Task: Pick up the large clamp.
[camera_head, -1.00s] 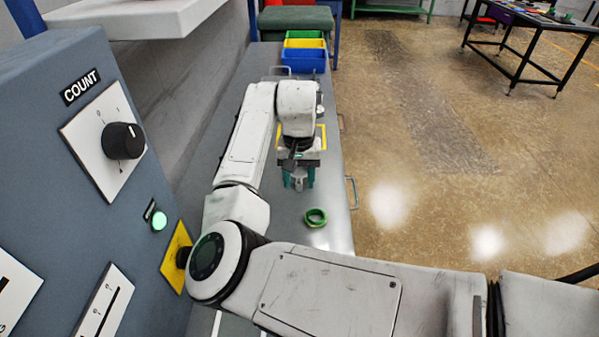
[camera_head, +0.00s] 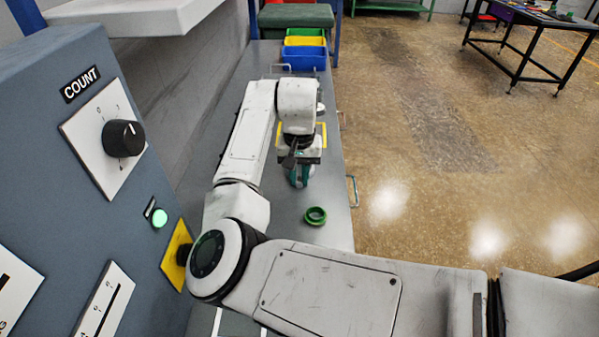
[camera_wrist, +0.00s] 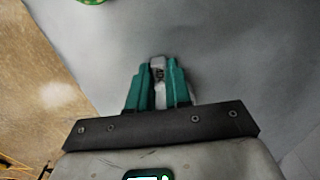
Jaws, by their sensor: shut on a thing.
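The large clamp (camera_wrist: 158,72) is a small grey metal piece between the teal fingertips in the wrist view. Only its upper end and a pale part lower down show. My gripper (camera_wrist: 156,75) is shut on it, with one finger on each side. In the head view my gripper (camera_head: 299,181) points down at the grey bench, and the closed fingers mostly hide the clamp. I cannot tell whether the clamp touches the bench.
A green ring (camera_head: 315,216) lies on the grey bench (camera_head: 327,235), nearer than my gripper. A yellow square outline (camera_head: 322,130) lies behind my wrist. Blue (camera_head: 304,60), yellow and green bins stand at the far end. A control panel (camera_head: 60,160) rises at left.

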